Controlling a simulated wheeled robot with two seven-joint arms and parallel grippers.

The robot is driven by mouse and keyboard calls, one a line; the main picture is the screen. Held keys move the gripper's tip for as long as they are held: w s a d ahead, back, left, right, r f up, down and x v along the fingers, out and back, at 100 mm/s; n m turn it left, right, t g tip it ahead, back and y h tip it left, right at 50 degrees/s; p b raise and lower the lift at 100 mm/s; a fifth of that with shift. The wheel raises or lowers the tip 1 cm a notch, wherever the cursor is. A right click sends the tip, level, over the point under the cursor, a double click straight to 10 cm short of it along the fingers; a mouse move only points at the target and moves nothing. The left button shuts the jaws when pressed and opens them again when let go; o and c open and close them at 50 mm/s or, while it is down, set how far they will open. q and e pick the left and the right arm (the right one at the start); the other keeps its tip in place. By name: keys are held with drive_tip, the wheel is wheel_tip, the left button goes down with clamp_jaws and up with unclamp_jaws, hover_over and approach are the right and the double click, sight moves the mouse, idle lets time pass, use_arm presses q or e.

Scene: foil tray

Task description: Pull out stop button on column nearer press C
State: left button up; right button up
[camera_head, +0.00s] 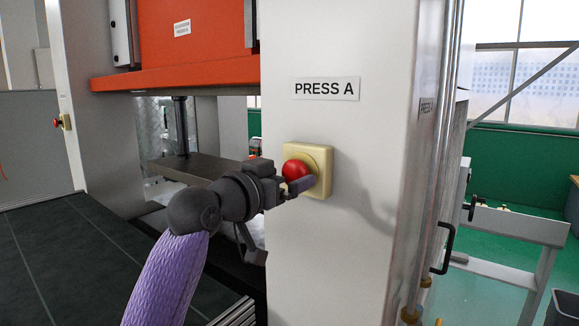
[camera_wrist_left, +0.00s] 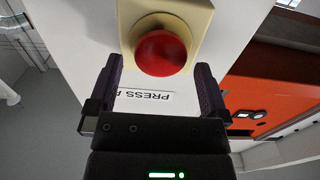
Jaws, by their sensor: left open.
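A red stop button (camera_head: 296,171) sits on a cream box (camera_head: 321,164) on the front of the white column (camera_head: 345,45) labelled PRESS A. A second red stop button (camera_head: 57,122) is on the column at the far left. My left gripper (camera_head: 298,180) is at the nearer button, with part of the button and box hidden behind it. In the left wrist view the red button (camera_wrist_left: 161,53) lies between and just beyond the fingertips of the open left gripper (camera_wrist_left: 160,75), with a gap on each side. Whether the fingers touch it I cannot tell. My right gripper is not in view.
The orange press (camera_head: 190,45) stands behind, left of the column, with a dark press bed (camera_head: 190,168) below. A vertical pipe and black handle (camera_head: 445,250) are on the column's right side.

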use_arm(q)
drive_tip(key=shift+w+d, duration=0.4)
drive_tip(key=shift+w, duration=0.15)
drive_tip(key=shift+f, duration=0.1)
clamp_jaws()
